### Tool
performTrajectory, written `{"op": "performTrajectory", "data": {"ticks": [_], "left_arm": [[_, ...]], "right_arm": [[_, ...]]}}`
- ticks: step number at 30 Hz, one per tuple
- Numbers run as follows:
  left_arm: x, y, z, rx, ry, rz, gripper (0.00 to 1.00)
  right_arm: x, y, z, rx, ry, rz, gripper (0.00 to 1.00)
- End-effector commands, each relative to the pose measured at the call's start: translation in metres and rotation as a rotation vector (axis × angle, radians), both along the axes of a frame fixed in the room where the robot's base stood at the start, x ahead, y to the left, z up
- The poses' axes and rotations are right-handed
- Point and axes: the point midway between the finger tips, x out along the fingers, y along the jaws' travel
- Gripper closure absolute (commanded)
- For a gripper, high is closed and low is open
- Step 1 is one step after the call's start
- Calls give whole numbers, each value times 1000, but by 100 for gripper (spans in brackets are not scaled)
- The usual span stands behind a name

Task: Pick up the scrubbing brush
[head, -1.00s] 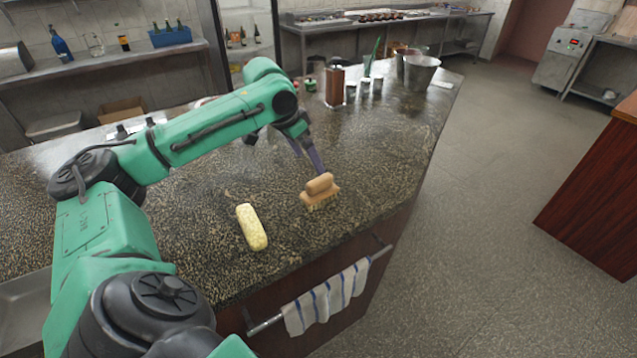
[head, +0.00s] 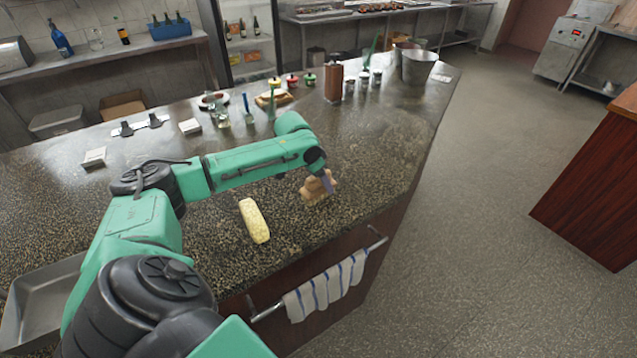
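The scrubbing brush (head: 311,192) has a tan wooden handle and base and sits on the dark speckled counter (head: 370,165) near its front edge. My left gripper (head: 326,183) is down at the brush, with one purple-grey finger visible against the right part of the handle. The other finger is hidden, so I cannot tell whether the gripper has closed on the handle. The brush appears to rest on the counter. My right gripper is out of view.
A yellow sponge-like block (head: 254,220) lies left of the brush. A striped towel (head: 326,289) hangs on the rail below the counter edge. Shakers (head: 364,81), a brown box (head: 333,84) and a metal bucket (head: 417,68) stand at the back. The counter right of the brush is clear.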

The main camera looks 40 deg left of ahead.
Motion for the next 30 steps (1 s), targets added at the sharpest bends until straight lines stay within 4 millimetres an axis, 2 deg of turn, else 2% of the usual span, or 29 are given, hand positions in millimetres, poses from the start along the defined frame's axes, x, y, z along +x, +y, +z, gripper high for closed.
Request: {"op": "performTrajectory", "data": {"ticks": [1,3,11,17,20,27,30], "left_arm": [[0,0,0,0,0,0,75],[0,0,0,0,0,0,100],[0,0,2,0,-2,0,100],[1,1,22,1,-4,1,100],[2,1,47,0,-7,1,100],[2,-1,140,-4,-12,0,100],[2,-1,171,-4,-9,0,100]], "right_arm": [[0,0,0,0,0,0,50],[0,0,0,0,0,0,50],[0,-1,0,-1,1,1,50],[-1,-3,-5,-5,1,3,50],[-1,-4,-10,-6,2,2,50],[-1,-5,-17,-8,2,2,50],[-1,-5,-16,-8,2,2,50]]}}
